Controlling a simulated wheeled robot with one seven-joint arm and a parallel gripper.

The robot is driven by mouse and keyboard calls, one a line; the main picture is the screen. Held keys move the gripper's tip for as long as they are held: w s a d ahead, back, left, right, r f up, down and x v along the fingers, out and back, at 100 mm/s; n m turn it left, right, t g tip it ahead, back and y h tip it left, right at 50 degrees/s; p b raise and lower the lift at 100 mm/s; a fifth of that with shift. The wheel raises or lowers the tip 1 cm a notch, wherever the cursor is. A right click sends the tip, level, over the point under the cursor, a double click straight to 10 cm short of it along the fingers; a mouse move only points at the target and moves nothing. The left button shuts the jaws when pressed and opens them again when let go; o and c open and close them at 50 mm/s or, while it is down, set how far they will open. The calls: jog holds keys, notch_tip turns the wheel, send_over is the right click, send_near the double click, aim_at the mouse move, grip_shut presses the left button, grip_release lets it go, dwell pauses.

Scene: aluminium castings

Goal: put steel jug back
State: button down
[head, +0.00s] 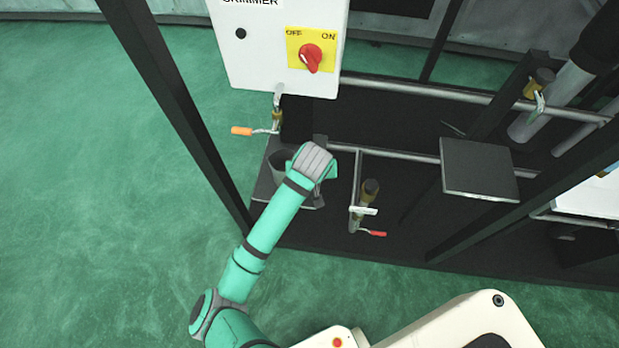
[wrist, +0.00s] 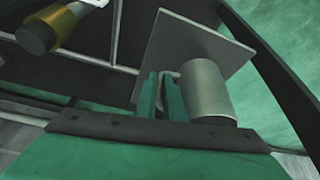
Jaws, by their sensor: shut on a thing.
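The steel jug (wrist: 207,90) is a plain grey cylinder. My gripper (wrist: 161,92) has its two green fingers shut on the handle side of the jug. In the head view the jug (head: 279,162) shows partly, just left of my wrist, with its open top up. A flat square plate (wrist: 178,38) lies behind the jug in the wrist view; in the head view the plate (head: 264,187) shows under the jug and wrist. I cannot tell whether the jug touches it. My fingers are hidden in the head view.
A valve with an orange handle (head: 241,131) and a control box (head: 262,60) with a red switch stand behind the jug. A red-handled valve (head: 371,232) is right of my wrist. A second square plate (head: 480,168) is farther right. A dark post (head: 180,110) stands at left.

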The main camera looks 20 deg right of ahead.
jog(key=f, duration=0.3)
jog(key=shift+w+f, duration=0.2)
jog(key=shift+f, duration=0.15)
jog(key=shift+d+f, duration=0.1)
jog(key=shift+f, duration=0.05)
jog(key=c, duration=1.9)
grip_release()
jog(key=shift+o, duration=0.2)
